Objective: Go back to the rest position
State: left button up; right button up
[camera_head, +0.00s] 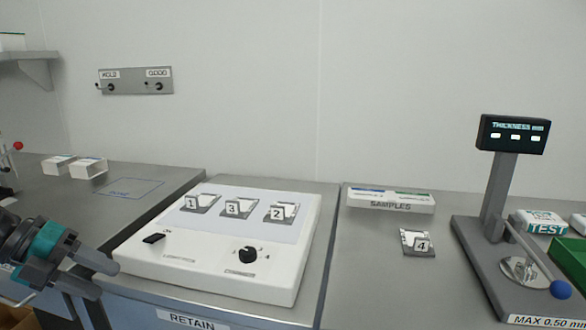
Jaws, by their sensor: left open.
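My left gripper (108,279) is at the lower left, with dark fingers and a teal band. It is open and empty, in front of and left of the white control box (200,287). The right gripper is out of view. A piece labelled 4 (422,246) sits alone on the grey counter to the right.
A thickness gauge (497,190) with a blue-knobbed lever stands at the right, beside a TEST box (540,223) and a green bin (548,262). A SAMPLES holder (390,203) is at the back. White boxes (89,169) and an outlined area (130,188) are on the left counter.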

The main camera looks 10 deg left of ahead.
pick_arm(q)
jog(key=s+d+f+n+t+y+p, duration=0.1)
jog(key=s+d+f+n+t, duration=0.15)
jog(key=f+n+t, duration=0.4)
jog(key=s+d+f+n+t+y+p, duration=0.1)
jog(key=s+d+f+n+t+y, duration=0.15)
jog(key=f+n, duration=0.75)
jog(key=s+d+f+n+g+y, duration=0.1)
jog(key=s+d+f+n, duration=0.1)
jog(key=d+n, duration=0.2)
jog(key=s+d+f+n+y+p, duration=0.1)
jog(key=s+d+f+n, duration=0.2)
jog(key=d, duration=0.4)
jog(key=s+d+f+n+g+y, duration=0.1)
jog(key=s+d+f+n, duration=0.1)
jog(key=d+n, duration=0.3)
jog(key=shift+s+d+f+g, duration=0.25)
jog(key=shift+s+f+g, duration=0.05)
jog(key=shift+f, duration=0.25)
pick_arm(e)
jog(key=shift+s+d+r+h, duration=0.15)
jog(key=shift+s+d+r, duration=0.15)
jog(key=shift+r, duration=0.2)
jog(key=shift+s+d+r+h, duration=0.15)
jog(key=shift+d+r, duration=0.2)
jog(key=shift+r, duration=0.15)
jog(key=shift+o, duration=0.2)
